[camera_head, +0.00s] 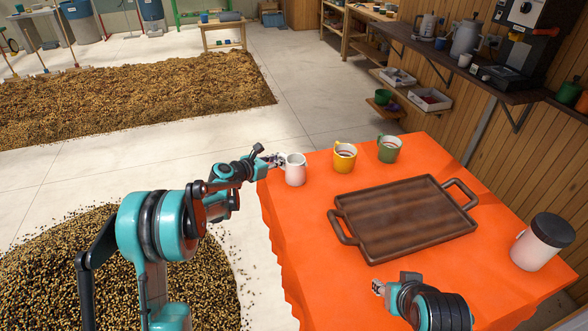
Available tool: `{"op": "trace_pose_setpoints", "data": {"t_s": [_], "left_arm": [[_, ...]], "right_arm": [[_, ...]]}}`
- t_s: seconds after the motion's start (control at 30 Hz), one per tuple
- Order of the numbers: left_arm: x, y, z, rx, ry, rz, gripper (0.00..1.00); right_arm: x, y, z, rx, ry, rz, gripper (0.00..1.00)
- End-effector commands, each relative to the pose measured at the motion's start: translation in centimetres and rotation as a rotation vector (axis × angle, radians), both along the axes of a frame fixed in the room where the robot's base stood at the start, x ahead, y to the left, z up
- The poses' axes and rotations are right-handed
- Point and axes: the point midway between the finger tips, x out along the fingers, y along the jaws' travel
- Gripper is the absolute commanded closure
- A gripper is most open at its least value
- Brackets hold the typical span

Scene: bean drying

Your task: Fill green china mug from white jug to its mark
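The white jug (296,171) stands upright on the orange-covered table near its left edge. My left gripper (277,160) is at the jug's left side, at its handle. Its fingers are too small and overlapped to tell whether they are closed on the handle. The green china mug (389,151) stands upright at the back of the table, with a dark line visible inside near the rim. What it holds is too small to tell. My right gripper (380,288) is low over the front of the table, apart from the mugs. Its finger opening is unclear.
A yellow mug (344,160) stands between the jug and the green mug. A brown wooden tray (402,218) with two handles lies empty mid-table. A white canister with a dark lid (536,249) stands at the right. The orange cloth (300,232) is clear left of the tray.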

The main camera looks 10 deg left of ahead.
Motion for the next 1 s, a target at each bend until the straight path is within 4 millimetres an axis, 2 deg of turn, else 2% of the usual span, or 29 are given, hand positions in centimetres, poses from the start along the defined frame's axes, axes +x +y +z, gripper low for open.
{"op": "trace_pose_setpoints", "data": {"t_s": [0.47,1.0], "left_arm": [[0.0,0.0,0.4,-0.001,0.000,0.000,1.00],[0.0,0.0,3.1,-0.001,0.000,0.000,1.00]], "right_arm": [[0.0,0.0,0.2,0.000,0.000,0.000,0.60],[0.0,0.0,1.7,0.000,0.000,0.000,0.60]]}}
